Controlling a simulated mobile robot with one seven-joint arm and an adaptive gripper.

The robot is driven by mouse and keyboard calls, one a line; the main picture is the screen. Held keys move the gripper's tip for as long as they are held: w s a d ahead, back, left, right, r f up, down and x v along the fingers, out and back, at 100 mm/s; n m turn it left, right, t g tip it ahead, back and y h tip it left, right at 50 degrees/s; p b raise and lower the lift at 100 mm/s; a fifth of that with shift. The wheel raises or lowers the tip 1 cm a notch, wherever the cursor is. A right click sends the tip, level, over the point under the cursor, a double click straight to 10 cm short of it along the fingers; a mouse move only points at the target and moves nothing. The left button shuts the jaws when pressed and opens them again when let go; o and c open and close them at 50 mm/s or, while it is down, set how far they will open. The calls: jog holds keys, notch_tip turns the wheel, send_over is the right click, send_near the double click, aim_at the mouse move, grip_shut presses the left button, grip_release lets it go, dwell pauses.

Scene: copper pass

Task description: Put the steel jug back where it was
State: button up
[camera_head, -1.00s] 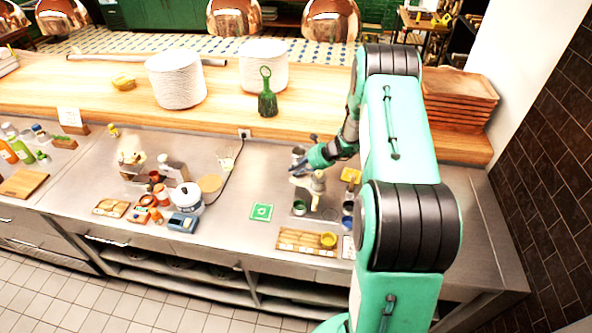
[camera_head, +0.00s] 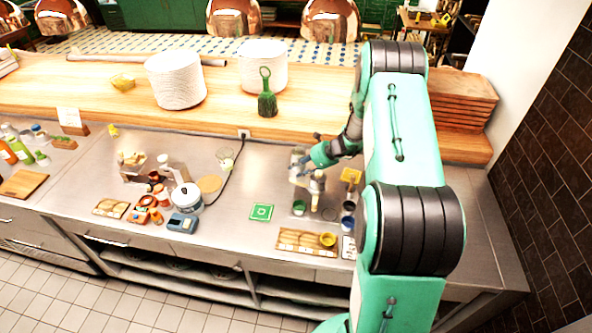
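A small grey metal vessel, perhaps the steel jug (camera_head: 297,155), shows on the steel counter at the far side of my gripper. It is small and partly hidden, so I cannot be sure of it. My gripper (camera_head: 300,176) is low over the counter, beside or touching this vessel. Its fingers are too small and blurred to tell whether they are open or shut, or whether they hold the jug. A beige figure-like object (camera_head: 317,187) stands just right of the gripper. A faint round outline (camera_head: 330,214) marks the counter in front of it.
A wooden tray (camera_head: 290,238) with a yellow bowl (camera_head: 328,239) lies in front.

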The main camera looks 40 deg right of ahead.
jog(key=v, duration=1)
jog(key=shift+r, duration=0.15)
jog(key=s+a+r+n+g, duration=0.1)
jog(key=s+a+r+n, duration=0.2)
jog(key=a+r+n, duration=0.35)
jog(key=s+a+r+n+g, duration=0.1)
jog(key=s+a+r+n, duration=0.15)
jog(key=a+r, duration=0.7)
jog(key=s+a+r+n+g, duration=0.1)
jog(key=s+a+r+n, duration=0.1)
jog(key=a+r+n, duration=0.5)
jog(key=s+a+r+n+h, duration=0.1)
jog(key=s+a+r+n, duration=0.3)
jog(key=s, duration=0.4)
jog(key=s+a+r+n+h, duration=0.2)
jog(key=s+a+r+n, duration=0.1)
jog(key=s, duration=0.6)
jog(key=s+a+r+n+t+h, duration=0.1)
jog(key=s+a+r+n, duration=0.3)
jog(key=s, duration=0.5)
jog(key=a+n+h, duration=0.1)
jog(key=a+n, duration=0.1)
jog(key=a, duration=0.1)
jog(key=shift+r, duration=0.3)
